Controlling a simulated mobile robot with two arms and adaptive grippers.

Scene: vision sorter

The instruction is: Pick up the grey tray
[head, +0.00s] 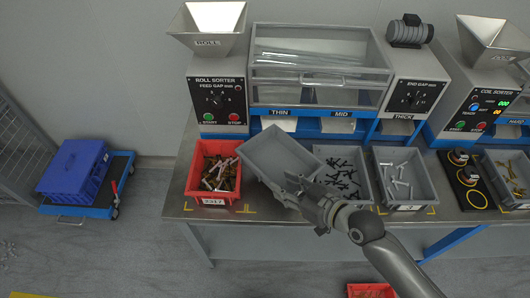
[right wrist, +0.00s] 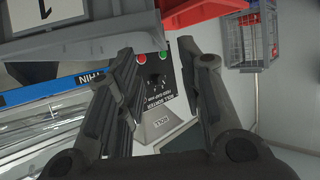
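A grey tray with a white label (right wrist: 45,15) shows at that view's top left, close to the fingers; contact cannot be told. My left gripper is out of view.
The red bin (head: 196,188) of parts is close on the left. The black-bolt bin (head: 361,190) and a grey bin of silver bolts (head: 421,190) are on the right. The roll sorter (head: 218,95) stands behind. A blue crate (head: 72,165) rests on a cart at the far left.

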